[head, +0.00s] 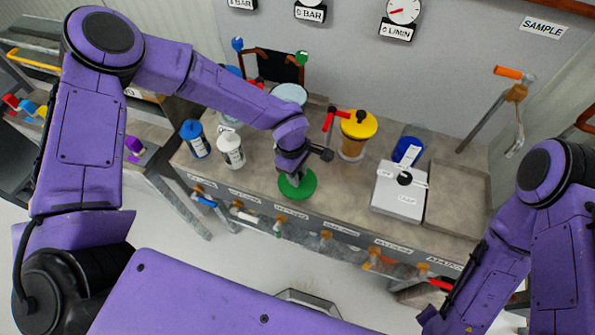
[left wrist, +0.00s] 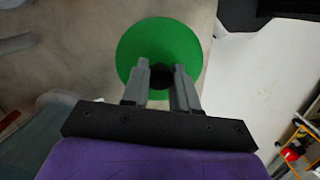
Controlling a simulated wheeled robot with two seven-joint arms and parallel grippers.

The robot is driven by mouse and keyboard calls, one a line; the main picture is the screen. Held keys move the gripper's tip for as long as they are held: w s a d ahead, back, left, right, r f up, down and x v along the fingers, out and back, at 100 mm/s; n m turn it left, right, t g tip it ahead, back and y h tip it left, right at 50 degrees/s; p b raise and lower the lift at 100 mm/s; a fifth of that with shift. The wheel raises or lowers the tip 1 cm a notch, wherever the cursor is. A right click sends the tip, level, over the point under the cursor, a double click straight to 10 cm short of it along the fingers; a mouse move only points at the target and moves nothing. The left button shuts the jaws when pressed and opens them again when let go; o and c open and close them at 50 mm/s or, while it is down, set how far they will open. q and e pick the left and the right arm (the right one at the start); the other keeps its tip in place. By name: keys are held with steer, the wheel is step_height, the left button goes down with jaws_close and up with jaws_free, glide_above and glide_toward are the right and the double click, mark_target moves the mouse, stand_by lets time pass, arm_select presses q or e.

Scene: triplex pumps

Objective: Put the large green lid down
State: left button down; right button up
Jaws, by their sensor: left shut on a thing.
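The large green lid (head: 298,186) is a round green disc with a dark knob, at the front edge of the workbench (head: 265,172) in the head view. My left gripper (head: 296,176) points down at it and is shut on its knob. In the left wrist view the green lid (left wrist: 158,45) fills the space beyond my left gripper (left wrist: 161,72), with the dark knob between the fingers. I cannot tell whether the lid touches the bench. My right arm shows at the right of the head view, but its gripper fingers are not clearly seen.
A white jar (head: 231,151) and a blue-lidded jar (head: 194,138) stand to the left. A yellow-lidded container (head: 356,135) stands behind to the right, and a white box (head: 398,193) sits further right. Valves line the bench front. Bare bench lies between lid and box.

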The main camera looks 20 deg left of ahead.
arm_select(q)
steer(key=shift+f, duration=0.1)
steer(key=c, duration=0.9)
jaws_free()
steer(key=shift+o, duration=0.2)
steer(key=shift+r, duration=0.3)
step_height(320, 180, up, 12)
steer(key=a+b, duration=0.1)
steer(key=shift+a+f, duration=0.15)
steer(key=shift+a, duration=0.05)
steer(key=shift+w, duration=0.1)
